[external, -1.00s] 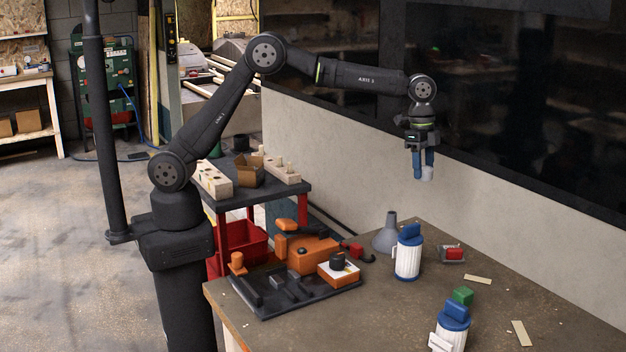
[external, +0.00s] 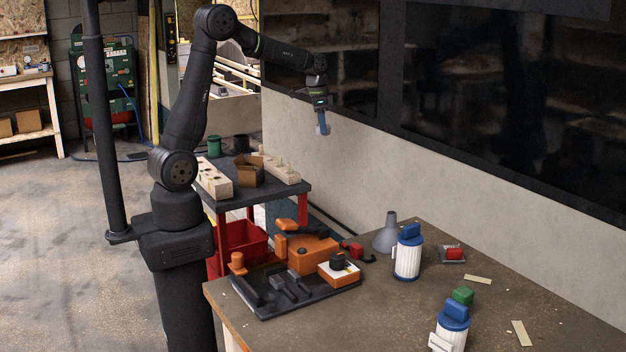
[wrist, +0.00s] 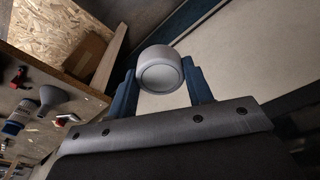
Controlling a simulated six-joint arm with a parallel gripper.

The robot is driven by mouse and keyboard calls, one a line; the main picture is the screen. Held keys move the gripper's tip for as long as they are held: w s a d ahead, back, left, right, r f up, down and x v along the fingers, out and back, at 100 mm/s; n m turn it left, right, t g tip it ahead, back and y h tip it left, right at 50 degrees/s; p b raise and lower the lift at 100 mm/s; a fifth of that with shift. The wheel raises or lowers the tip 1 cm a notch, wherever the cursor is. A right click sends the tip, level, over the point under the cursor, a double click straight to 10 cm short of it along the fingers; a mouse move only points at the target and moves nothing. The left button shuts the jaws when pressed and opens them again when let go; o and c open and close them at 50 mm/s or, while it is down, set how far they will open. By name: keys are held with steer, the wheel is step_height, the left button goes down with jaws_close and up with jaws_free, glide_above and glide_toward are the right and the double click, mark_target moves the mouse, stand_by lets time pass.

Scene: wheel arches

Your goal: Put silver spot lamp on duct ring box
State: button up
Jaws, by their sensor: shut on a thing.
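The silver spot lamp (wrist: 160,72) is a short grey-white cylinder held between my gripper's two blue fingers in the wrist view. In the external view, my gripper (external: 322,124) points down, shut on the lamp, high in front of the pale wall and well above the cart and workbench. The lamp is small and partly hidden by the fingers there. An orange and white box (external: 338,275) with a black round piece on top stands on the dark tray. An open brown cardboard box (external: 249,173) stands on the cart. I cannot tell which is the duct ring box.
The cart (external: 243,197) also carries pale wooden blocks, a green can and a dark can. On the workbench (external: 400,315) are a grey funnel (external: 391,236), two white-and-blue canisters, a green block, and a dark tray (external: 263,312) with orange tool parts. The bench's front middle is clear.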

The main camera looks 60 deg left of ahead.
steer(key=s+a+n, duration=0.2)
steer(key=s+a, duration=0.5)
steer(key=a, duration=0.3)
steer(key=n, duration=0.2)
glide_above(252, 166)
steer(key=f, duration=1.3)
steer(key=shift+s+d, duration=0.25)
steer(key=shift+s, duration=0.1)
steer(key=shift+a+f, duration=0.25)
steer(key=shift+f, duration=0.2)
steer(key=shift+f+y, duration=0.3)
steer(key=shift+f, duration=1.45)
steer(key=o, duration=1)
steer(key=shift+f, duration=0.1)
